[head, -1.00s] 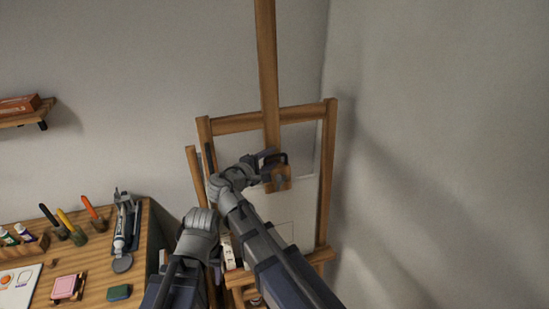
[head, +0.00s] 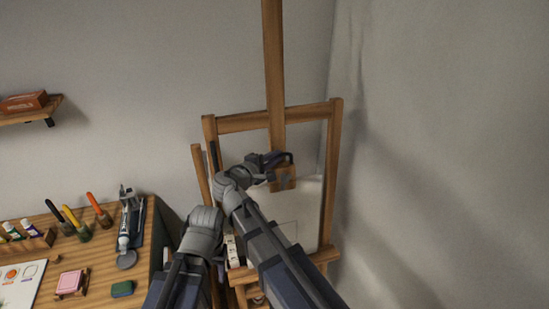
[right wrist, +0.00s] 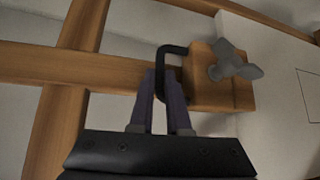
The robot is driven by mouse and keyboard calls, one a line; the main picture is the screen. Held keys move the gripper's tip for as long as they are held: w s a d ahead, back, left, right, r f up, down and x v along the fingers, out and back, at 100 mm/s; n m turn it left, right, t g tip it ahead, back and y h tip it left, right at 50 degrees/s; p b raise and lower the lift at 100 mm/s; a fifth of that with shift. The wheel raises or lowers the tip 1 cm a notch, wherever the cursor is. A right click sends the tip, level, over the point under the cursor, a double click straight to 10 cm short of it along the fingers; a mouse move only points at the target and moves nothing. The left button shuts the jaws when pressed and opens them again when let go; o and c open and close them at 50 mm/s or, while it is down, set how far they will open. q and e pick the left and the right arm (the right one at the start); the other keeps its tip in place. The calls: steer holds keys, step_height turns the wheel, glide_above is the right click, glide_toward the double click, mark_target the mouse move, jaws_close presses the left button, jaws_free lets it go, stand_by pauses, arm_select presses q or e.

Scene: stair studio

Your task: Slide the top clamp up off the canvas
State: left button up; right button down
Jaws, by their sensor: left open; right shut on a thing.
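The top clamp (head: 283,179) is a wooden block with a black loop handle and a grey wing knob, on the easel's central mast. In the right wrist view the clamp (right wrist: 238,95) lies close beside the canvas (right wrist: 280,70); whether it still overlaps the canvas edge is unclear. The white canvas (head: 305,212) stands in the easel below it. My right gripper (head: 276,160) is shut on the clamp's black handle; its purple fingers (right wrist: 162,98) show around it in the wrist view. My left gripper (head: 215,262) hangs low left of the canvas, open, its fingers mostly hidden.
The easel's wooden frame (head: 335,150) surrounds the canvas, with its crossbar (head: 240,121) above the clamp. A wooden desk (head: 95,260) with paint tubes, brushes and blocks stands at left. A wall shelf (head: 30,112) holds a red box. The right wall is close to the easel.

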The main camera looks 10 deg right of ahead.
steer(key=shift+a+r, duration=0.1)
stand_by(0.7)
steer(key=r+p, duration=0.5)
steer(key=w+r+p, duration=0.1)
steer(key=r+p, duration=0.1)
steer(key=shift+r, duration=0.15)
steer(key=c, duration=0.9)
jaws_free()
steer(key=shift+a, duration=0.1)
